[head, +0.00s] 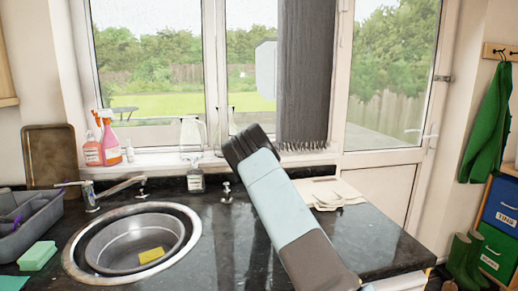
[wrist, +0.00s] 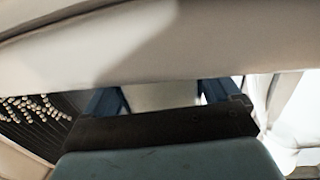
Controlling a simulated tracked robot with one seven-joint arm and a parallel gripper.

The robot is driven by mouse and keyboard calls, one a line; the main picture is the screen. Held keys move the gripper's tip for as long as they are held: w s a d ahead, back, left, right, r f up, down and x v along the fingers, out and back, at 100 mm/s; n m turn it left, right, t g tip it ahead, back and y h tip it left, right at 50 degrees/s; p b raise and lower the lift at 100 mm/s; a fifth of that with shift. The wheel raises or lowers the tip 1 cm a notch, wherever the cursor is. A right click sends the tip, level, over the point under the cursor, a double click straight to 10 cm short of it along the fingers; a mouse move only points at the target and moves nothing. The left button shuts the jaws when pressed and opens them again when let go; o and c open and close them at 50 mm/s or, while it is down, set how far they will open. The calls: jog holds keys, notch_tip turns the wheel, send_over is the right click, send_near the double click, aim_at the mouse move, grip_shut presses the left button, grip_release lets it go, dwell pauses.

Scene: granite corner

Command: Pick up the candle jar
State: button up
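I cannot make out a candle jar for certain in either view. A small dark bottle or jar with a pale label (head: 196,181) stands at the back of the black counter, right of the tap; it is too small to tell what it is. My gripper is at the end of my raised arm in the head view, in front of the window, where the arm hides its fingers. In the wrist view my gripper (wrist: 160,96) has two blue fingers set well apart. A pale surface shows between and beyond them, and nothing looks held.
A grey tub (head: 22,235) stands left, below a leaning baking tray (head: 52,155). Spray bottles (head: 93,152) stand on the sill. Folded cloths (head: 325,193) lie right; the counter's right front is clear.

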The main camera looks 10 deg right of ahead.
jog(key=c, duration=0.8)
jog(key=shift+r, duration=0.1)
